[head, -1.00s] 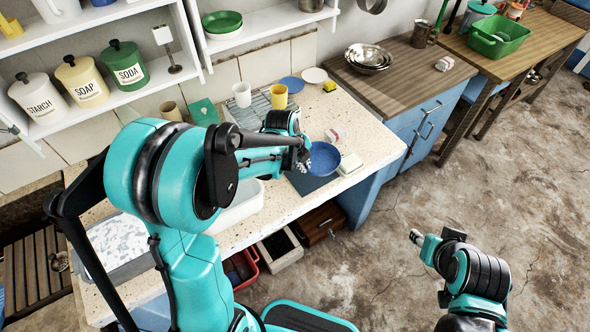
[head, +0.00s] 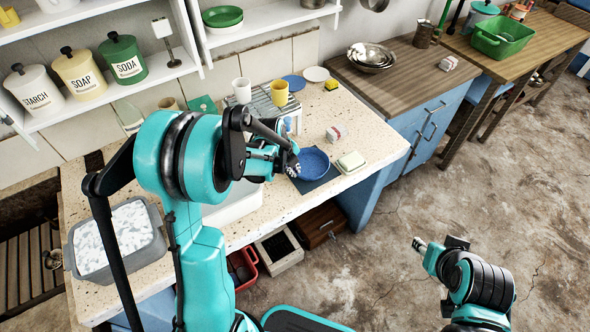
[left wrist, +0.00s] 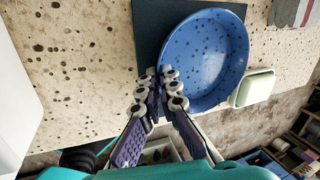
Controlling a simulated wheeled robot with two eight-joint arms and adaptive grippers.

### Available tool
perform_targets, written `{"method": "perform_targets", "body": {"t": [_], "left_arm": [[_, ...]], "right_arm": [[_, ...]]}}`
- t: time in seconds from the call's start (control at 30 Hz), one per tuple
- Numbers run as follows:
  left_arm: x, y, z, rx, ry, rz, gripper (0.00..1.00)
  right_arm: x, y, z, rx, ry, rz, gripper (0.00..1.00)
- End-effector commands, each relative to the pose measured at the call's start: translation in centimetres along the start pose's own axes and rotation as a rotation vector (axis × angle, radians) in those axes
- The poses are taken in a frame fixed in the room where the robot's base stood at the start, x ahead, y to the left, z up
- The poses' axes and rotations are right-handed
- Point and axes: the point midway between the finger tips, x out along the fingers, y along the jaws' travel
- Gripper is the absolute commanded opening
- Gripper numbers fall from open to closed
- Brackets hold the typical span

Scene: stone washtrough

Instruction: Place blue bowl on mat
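The blue bowl (head: 314,162) is upright over the dark mat (head: 318,184), near the counter's front edge. In the left wrist view the bowl (left wrist: 208,62) covers much of the mat (left wrist: 150,22) and reaches its right edge. I cannot tell whether the bowl touches the mat. My left gripper (head: 293,168) is at the bowl's left rim. In the left wrist view its fingertips (left wrist: 160,78) are close together, one on each side of the rim, and look shut on it. My right gripper (head: 418,243) is over the floor, away from the counter; its fingers are too small to read.
A soap-like block in a pale green dish (head: 350,161) sits just right of the bowl. A yellow mug (head: 280,93) and a white mug (head: 242,90) stand on a rack at the back. A grey basin (head: 115,240) is at left.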

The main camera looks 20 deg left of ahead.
Motion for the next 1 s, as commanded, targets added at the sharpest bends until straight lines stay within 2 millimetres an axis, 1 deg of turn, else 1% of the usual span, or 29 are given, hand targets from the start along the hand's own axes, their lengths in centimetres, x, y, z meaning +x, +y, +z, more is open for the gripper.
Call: {"method": "perform_targets", "body": {"t": [0.03,0.07,0.1,0.13,0.4,0.5,0.57,0.63,0.8,0.9,1.0], "left_arm": [[0.2,0.1,0.0,0.0,0.0,0.0,0.05],[0.1,0.1,0.0,0.0,0.0,0.0,0.13],[0.1,0.0,0.0,0.0,0.0,0.0,0.23],[0.1,0.0,0.0,0.0,0.0,0.0,0.26],[0.1,0.0,0.0,0.0,0.0,0.0,0.26],[-0.4,-0.1,0.0,0.0,0.0,0.0,0.26],[-1.2,-0.1,0.0,0.0,0.0,0.0,0.26],[-2.5,-0.1,0.0,0.0,0.0,0.0,0.26],[-6.5,-0.1,0.0,-0.002,0.0,0.0,0.26],[-8.6,-0.1,0.0,-0.001,0.0,0.0,0.26],[-10.3,-0.1,0.0,0.0,0.0,0.0,0.26]], "right_arm": [[0.2,0.0,0.1,0.0,0.0,0.0,0.4],[0.1,0.0,0.1,0.0,0.0,0.0,0.4],[0.1,0.0,0.1,0.0,0.0,0.0,0.4],[0.1,0.0,0.1,0.0,0.0,0.0,0.4],[0.1,0.0,0.1,0.0,0.0,0.0,0.4],[-0.2,0.0,-0.1,0.0,0.0,0.0,0.4],[-0.5,0.0,-0.3,0.0,0.0,0.0,0.4],[-0.9,0.0,-0.7,0.0,0.0,0.0,0.4],[-2.2,0.0,-1.6,0.0,0.0,0.0,0.4],[-2.8,0.0,-2.0,0.0,0.0,0.0,0.4],[-3.2,0.0,-2.3,0.0,0.0,0.0,0.4]]}}
